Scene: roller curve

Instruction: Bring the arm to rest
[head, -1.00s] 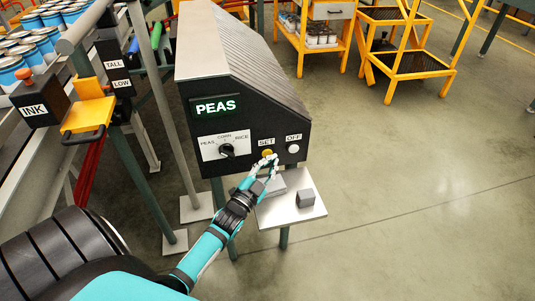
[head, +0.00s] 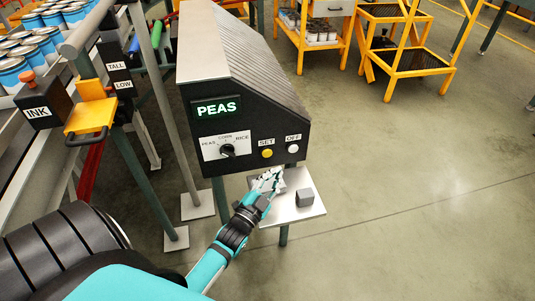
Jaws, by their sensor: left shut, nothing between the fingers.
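My left gripper (head: 270,180) is shut and empty. It is in front of the black control box (head: 265,110), below the yellow SET button (head: 267,153) and apart from it. It covers part of the small grey shelf (head: 295,213) under the box. My left arm (head: 215,260) reaches in from the lower left. The selector knob (head: 228,151) sits among the labels PEAS, CORN and RICE. The white OFF button (head: 292,149) is to the right of SET. My right gripper is out of view.
A small grey block (head: 305,198) lies on the shelf. At left are the INK box (head: 40,112), a yellow bracket (head: 90,117) and blue cans (head: 10,73) on a conveyor. A yellow rack (head: 405,60) stands at the back. The floor at right is clear.

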